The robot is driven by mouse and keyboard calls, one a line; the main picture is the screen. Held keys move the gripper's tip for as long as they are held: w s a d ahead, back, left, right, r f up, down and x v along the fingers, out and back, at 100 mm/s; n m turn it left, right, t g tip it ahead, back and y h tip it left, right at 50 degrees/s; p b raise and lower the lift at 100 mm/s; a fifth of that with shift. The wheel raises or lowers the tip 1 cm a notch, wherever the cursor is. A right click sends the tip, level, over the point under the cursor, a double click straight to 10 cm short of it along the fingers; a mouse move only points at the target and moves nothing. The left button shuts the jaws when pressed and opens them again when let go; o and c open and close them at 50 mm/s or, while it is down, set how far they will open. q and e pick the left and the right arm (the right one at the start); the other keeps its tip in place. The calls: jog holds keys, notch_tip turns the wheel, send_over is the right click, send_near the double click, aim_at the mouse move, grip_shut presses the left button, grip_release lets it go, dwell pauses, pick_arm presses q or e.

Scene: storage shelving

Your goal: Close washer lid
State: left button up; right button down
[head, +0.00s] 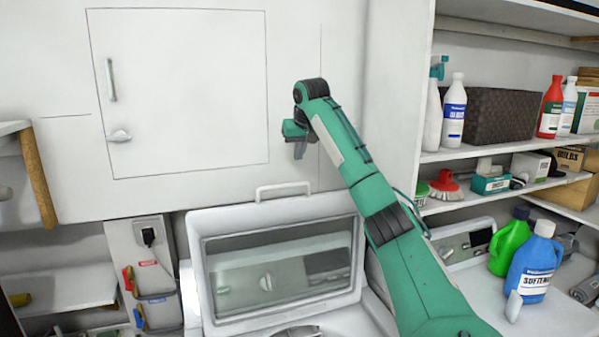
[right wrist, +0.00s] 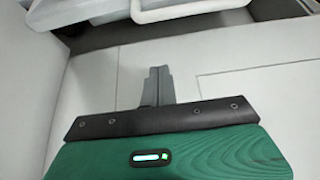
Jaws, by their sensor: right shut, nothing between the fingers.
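The washer lid (head: 208,228) stands raised in the head view, a white frame around a glass window, with a handle (head: 283,188) on its top edge. The washer top and part of its opening show below it at the bottom of the picture. My right gripper (head: 299,150) is shut and empty, above the lid and a little right of its handle, in front of the white wall panel and apart from the lid. In the right wrist view its closed fingers (right wrist: 158,84) point toward a white surface. My left gripper is not in view.
A white cabinet door (head: 190,90) is on the wall behind. Shelves at right hold bottles, a dark woven basket (head: 490,116) and boxes. Green (head: 510,242) and blue (head: 535,262) jugs stand on a white surface at lower right. A socket (head: 150,236) is left of the lid.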

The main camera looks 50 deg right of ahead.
jog(key=p+x, duration=0.3)
jog(key=x, duration=0.5)
jog(key=s+a, duration=0.1)
jog(key=s+a+p, duration=0.1)
jog(key=s, duration=0.1)
jog(key=shift+s, duration=0.2)
